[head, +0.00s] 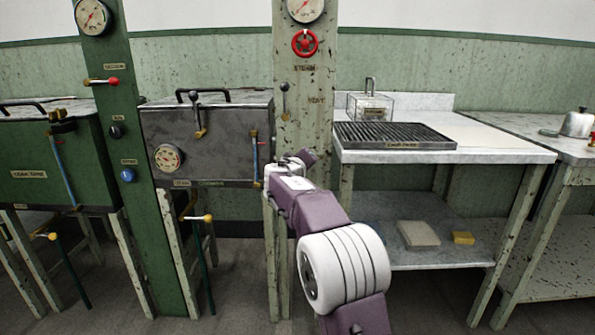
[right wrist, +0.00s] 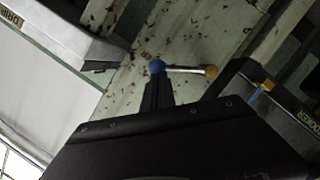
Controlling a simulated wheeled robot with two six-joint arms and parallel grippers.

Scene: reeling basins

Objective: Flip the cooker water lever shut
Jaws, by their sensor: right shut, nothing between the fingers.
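The water lever has a blue ball (right wrist: 157,67), a pale rod and a brass end (right wrist: 211,71). In the right wrist view it crosses in front of the chipped pale post, brass end towards the cooker. In the head view my right arm hides it. The cooker (head: 205,140) is a dark metal box with a round dial, left of the post (head: 305,120). My right gripper (head: 273,182) is at the post, beside the cooker's lower right corner. In the wrist view the gripper (right wrist: 157,84) is shut and empty, its tips close to the blue ball; contact is unclear. My left gripper is out of view.
A blue sight tube (head: 255,158) runs down the cooker front. A table with a drip grate (head: 393,136) stands to the right.

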